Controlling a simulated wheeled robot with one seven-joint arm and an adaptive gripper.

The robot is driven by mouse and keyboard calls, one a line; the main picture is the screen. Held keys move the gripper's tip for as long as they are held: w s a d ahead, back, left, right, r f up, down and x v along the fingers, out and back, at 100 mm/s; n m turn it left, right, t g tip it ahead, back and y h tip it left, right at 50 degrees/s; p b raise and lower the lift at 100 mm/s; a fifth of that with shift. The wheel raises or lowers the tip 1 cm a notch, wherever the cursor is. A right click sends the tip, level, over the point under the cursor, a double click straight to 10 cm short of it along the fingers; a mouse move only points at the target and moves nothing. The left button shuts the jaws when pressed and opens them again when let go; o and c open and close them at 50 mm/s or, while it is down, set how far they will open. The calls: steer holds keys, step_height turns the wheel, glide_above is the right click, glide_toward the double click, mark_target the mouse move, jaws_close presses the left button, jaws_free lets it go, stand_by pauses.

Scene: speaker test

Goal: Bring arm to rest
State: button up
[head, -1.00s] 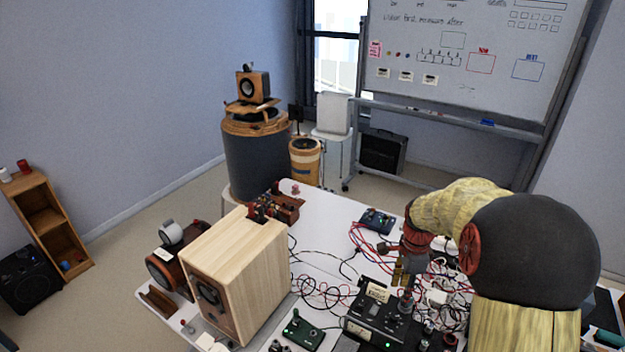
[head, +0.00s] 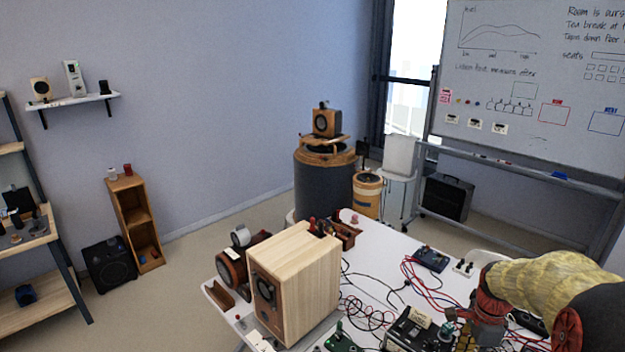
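My arm, pale yellow with dark and red joints, reaches in at the lower right of the head view, over the right part of the white table (head: 385,238). My gripper (head: 484,334) points down beside a black device with knobs (head: 410,332). Its fingers are small and partly lost among the clutter and the lower picture edge, so I cannot tell whether they are open or hold anything.
A wooden speaker box (head: 315,268) stands on the table's left part. A blue device (head: 430,258) and red and black cables lie near my arm. A whiteboard (head: 530,110) stands behind. Open floor (head: 190,300) lies left of the table.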

steer(key=s+a+r+n+t+b, duration=0.2)
steer(key=s+a+r+n+b, duration=0.2)
steer(key=s+a+n, duration=0.4)
steer(key=s+a+r+n+t+b, duration=0.3)
steer(key=s+a+r+n+b, duration=0.2)
steer(key=s+a+n, duration=0.3)
steer(key=a+n+b, duration=0.1)
steer(key=a+n, duration=0.3)
steer(key=a, duration=0.2)
steer(key=shift+s+a+t, duration=0.3)
steer(key=shift+s+a, duration=0.05)
steer(key=shift+s, duration=0.05)
steer(key=shift+d, duration=0.15)
stand_by(1.6)
